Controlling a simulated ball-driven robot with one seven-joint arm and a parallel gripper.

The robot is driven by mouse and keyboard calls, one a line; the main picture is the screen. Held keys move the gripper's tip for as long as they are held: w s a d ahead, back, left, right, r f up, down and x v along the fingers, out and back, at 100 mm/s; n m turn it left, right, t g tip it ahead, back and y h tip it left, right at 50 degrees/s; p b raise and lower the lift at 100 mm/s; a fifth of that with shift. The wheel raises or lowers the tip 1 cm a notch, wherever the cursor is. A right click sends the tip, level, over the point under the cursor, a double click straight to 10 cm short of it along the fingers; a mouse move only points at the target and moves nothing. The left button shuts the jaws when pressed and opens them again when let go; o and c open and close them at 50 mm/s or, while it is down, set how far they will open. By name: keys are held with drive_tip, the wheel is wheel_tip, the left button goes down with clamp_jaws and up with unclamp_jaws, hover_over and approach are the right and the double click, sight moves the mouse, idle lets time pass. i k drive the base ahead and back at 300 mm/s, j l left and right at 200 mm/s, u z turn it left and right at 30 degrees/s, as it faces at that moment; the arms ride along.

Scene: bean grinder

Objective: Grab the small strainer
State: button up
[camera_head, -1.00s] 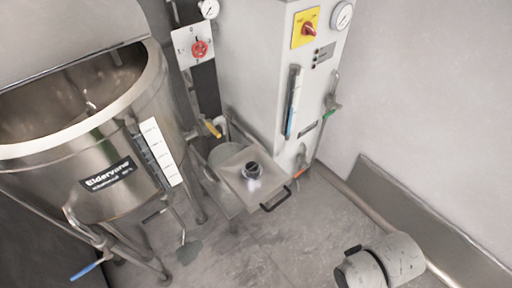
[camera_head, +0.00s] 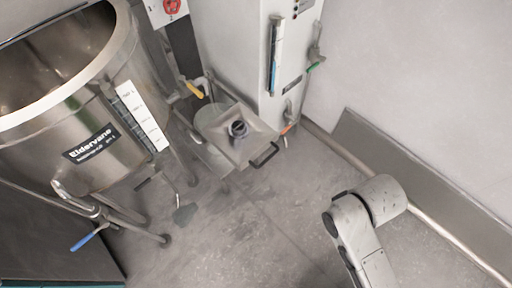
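A small round thing with a dark rim and a paler lower part (camera_head: 238,130) sits on a square metal tray (camera_head: 262,137) with a black handle, low down in the middle of the view. It may be the small strainer, but it is too small to tell whether it has a mesh. My grey arm links show at the lower right, well apart from the tray. My gripper is not in view.
A large steel kettle (camera_head: 115,125) on legs fills the left, with a blue-handled valve (camera_head: 88,238) low down. A white cabinet (camera_head: 240,45) with gauge tubes stands behind the tray. The grey floor (camera_head: 255,240) between tray and arm is clear.

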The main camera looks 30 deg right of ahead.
sight(238, 126)
drive_tip(key=i+l+u, duration=0.2)
drive_tip(key=i+l, duration=0.15)
drive_tip(key=i+l+u, duration=0.2)
drive_tip(key=i+l, duration=0.15)
drive_tip(key=l, duration=0.15)
drive_tip(key=i+l+u, duration=0.2)
drive_tip(key=l, duration=0.35)
drive_tip(key=i+j, duration=0.05)
drive_tip(key=i, duration=0.05)
